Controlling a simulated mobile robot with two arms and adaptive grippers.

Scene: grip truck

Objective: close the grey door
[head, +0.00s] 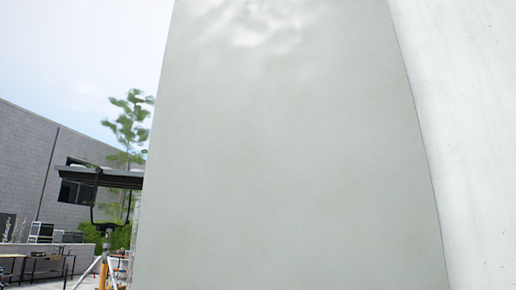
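A large, flat grey door (285,160) fills the middle of the head view, very close to the camera. Its left edge slants from the top down to the lower left, with the outdoor yard showing past it. Its right edge meets a paler, whitish surface (465,130) along a dark curved line. No handle or latch shows on the visible part of the door. Its top and bottom run out of the frame, and how far it stands open cannot be told. Neither of my grippers is in view.
Left of the door is an open yard. It has a grey block building (35,160), a tree (128,125), a dark canopy (105,178), a tripod (103,262) and a low table (40,263). These stand farther off than the door.

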